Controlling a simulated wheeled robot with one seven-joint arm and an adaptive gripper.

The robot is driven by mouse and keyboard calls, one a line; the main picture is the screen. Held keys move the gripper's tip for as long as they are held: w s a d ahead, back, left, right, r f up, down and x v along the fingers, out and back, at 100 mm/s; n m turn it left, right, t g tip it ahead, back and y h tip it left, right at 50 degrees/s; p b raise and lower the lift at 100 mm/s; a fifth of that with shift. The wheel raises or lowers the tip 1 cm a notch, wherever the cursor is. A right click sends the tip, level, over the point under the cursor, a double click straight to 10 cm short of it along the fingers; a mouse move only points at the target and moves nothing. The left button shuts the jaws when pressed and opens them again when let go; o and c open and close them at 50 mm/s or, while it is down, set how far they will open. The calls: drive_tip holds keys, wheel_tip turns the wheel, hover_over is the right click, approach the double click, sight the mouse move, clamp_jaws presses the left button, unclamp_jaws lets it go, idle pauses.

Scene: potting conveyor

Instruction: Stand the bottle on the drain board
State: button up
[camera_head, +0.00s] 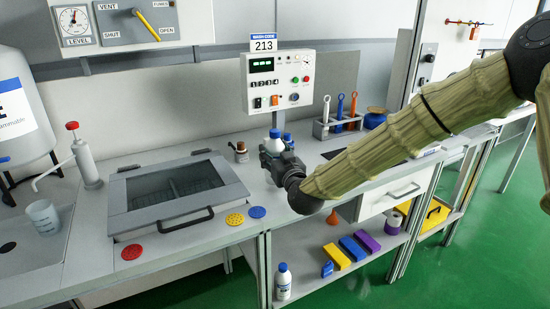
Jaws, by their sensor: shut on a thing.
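A second blue-capped bottle (283,281) stands on the lower shelf. No part is labelled as the drain board; a grey surface with a dark round hole (45,264) lies at the far left, partly cut off by the picture edge.
A closed framed lid with a handle (157,222) is set in the bench left of my gripper. Red, yellow and blue discs lie near its front. A small brown bottle (241,154) stands close by. A beaker (43,217) and pump bottle (84,160) stand left.

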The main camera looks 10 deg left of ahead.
drive_tip(key=shift+f, duration=0.55)
drive_tip(key=shift+f, duration=0.2)
drive_tip(key=o, duration=1.4)
drive_tip(key=shift+s+r, duration=0.1)
drive_tip(key=v, duration=1.2)
drive_tip(key=shift+b, duration=0.4)
